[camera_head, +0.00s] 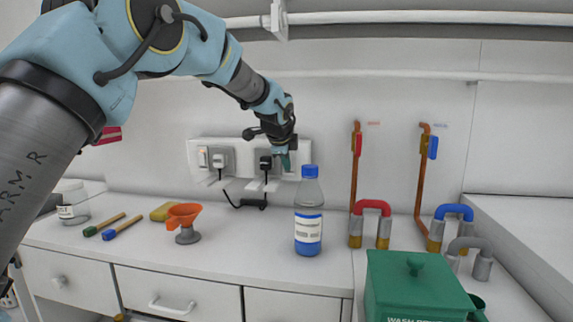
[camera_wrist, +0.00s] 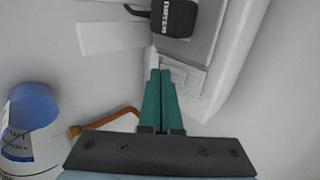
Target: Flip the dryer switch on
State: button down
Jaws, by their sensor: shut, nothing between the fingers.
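The white double socket panel (camera_head: 307,152) is on the back wall, with a black plug (camera_head: 265,162) in its right half. In the wrist view this plug (camera_wrist: 176,14) carries an upside-down label that I cannot read surely. Beside it a white rocker switch (camera_wrist: 183,76) shows partly behind my fingertips. My gripper (camera_head: 286,163) is shut and empty, its green fingers side by side. In the wrist view the fingertips (camera_wrist: 159,72) are at the switch's left edge; I cannot tell whether they touch it. The switch's tilt is unclear.
A blue-capped bottle (camera_head: 309,215) stands on the counter below right of my gripper. A green box (camera_head: 415,287) and pipe pieces (camera_head: 376,221) are at the right. A black cord hangs from the plug.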

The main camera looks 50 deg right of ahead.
jog(key=shift+d+f+b, duration=0.1)
jog(key=shift+f+b, duration=0.3)
jog(key=shift+b, duration=0.15)
jog(key=shift+r+p, duration=0.3)
jog(key=shift+p, duration=0.05)
jog(key=shift+r, duration=0.1)
jog(key=shift+r+p, duration=0.75)
jog(key=shift+r, duration=0.05)
